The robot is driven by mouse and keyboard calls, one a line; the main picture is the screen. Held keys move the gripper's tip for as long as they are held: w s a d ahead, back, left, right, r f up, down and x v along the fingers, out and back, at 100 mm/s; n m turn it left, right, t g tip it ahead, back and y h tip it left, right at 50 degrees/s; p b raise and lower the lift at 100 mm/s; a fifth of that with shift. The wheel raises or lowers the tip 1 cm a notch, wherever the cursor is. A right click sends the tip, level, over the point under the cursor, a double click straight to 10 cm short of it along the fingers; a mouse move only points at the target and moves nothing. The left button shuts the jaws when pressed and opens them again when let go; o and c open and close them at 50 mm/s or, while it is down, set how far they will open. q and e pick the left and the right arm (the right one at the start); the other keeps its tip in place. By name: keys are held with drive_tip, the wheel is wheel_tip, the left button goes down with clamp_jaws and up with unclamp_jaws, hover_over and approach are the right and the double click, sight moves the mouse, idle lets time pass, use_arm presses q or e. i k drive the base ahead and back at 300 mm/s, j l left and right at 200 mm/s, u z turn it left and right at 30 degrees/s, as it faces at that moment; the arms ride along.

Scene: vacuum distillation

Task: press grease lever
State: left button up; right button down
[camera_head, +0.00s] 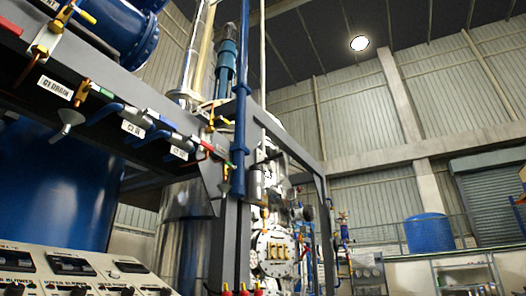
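No lever marked as a grease lever can be made out. Several small valves with coloured lever handles sit along a dark steel beam (60,62) at upper left. They include a blue handle (106,113), a red handle (205,146) and a grey-white handle (67,122). Neither of my grippers shows in the head view.
A control panel (85,270) with switches and displays fills the lower left. A large blue tank (60,185) and a steel column (185,235) stand behind the beam. A blue barrel (428,233) and shelving (465,272) are far right.

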sight(279, 155)
drive_tip(key=i+u, duration=0.15)
drive_tip(key=u, duration=0.2)
drive_tip(key=i+u, duration=0.1)
drive_tip(key=u, duration=0.25)
drive_tip(key=i+l+u, duration=0.15)
drive_tip(key=u, duration=0.15)
drive_tip(key=i+l+u, duration=0.1)
drive_tip(key=i+l, duration=0.2)
drive_tip(key=i+l+u, duration=0.15)
drive_tip(key=i+l, duration=0.2)
drive_tip(key=l, duration=0.15)
drive_tip(key=i+l+u, duration=0.1)
drive_tip(key=i+l, duration=0.15)
drive_tip(key=l, duration=0.15)
